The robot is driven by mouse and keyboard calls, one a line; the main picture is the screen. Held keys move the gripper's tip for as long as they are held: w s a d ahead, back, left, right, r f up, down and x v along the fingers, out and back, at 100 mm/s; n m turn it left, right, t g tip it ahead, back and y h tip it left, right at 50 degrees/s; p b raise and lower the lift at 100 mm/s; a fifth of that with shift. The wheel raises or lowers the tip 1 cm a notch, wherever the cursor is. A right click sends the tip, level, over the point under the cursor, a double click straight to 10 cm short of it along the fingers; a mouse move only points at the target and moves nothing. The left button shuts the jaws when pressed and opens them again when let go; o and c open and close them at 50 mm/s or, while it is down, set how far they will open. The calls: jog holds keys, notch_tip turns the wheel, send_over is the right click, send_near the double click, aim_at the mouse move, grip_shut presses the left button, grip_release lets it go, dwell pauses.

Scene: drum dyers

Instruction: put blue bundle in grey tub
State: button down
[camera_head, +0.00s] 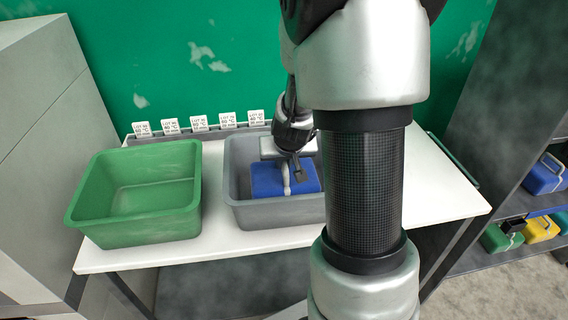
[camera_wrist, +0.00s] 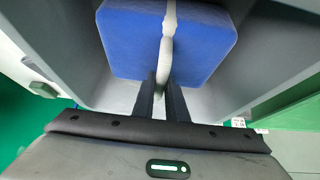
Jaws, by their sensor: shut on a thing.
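The blue bundle (camera_head: 267,180) has a white tie around it and is inside the grey tub (camera_head: 274,213) on the white table. My gripper (camera_head: 297,174) reaches down into the tub and is shut on the bundle's white tie. In the wrist view the two dark fingers (camera_wrist: 161,95) meet at the tie, with the blue bundle (camera_wrist: 200,45) just beyond them. The grey tub walls (camera_wrist: 262,60) rise on both sides of it. Whether the bundle touches the tub's floor cannot be told.
An empty green tub (camera_head: 137,212) stands left of the grey tub. A rail with several white lot cards (camera_head: 199,123) runs along the table's back edge. A shelf at right holds blue (camera_head: 545,174), green and yellow bundles. The table's right part (camera_head: 435,195) is bare.

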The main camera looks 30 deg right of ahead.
jog(key=c, duration=2.2)
grip_release()
jog(key=shift+f, duration=0.15)
jog(key=o, duration=0.4)
jog(key=shift+o, duration=0.2)
